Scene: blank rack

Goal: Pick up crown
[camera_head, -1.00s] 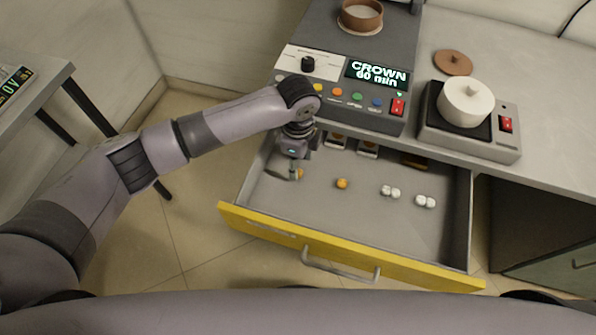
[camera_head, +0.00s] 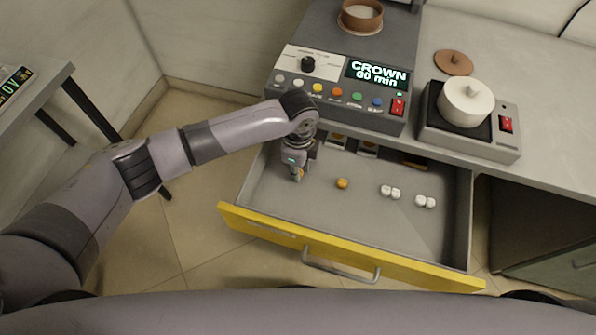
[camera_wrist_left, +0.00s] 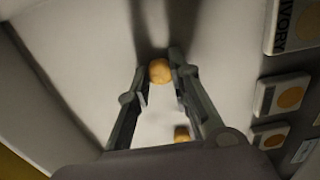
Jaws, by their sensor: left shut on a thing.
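My left gripper (camera_head: 297,178) reaches down into the left part of the open drawer. In the left wrist view its two fingers (camera_wrist_left: 160,72) are closed around a small golden crown (camera_wrist_left: 160,71), one finger on each side. In the head view this crown is mostly hidden by the fingers. A second golden crown (camera_head: 342,183) lies on the drawer floor to the right of the gripper. A golden piece also shows lower between the fingers in the left wrist view (camera_wrist_left: 182,134). My right gripper is not in view.
The yellow-fronted drawer (camera_head: 330,255) also holds white crowns (camera_head: 390,191) and more white ones (camera_head: 425,201). Labelled cards (camera_wrist_left: 280,95) lie along its back. Above stands a control unit whose display (camera_head: 377,74) reads "CROWN 60 min". A white pot (camera_head: 465,101) stands on a hotplate.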

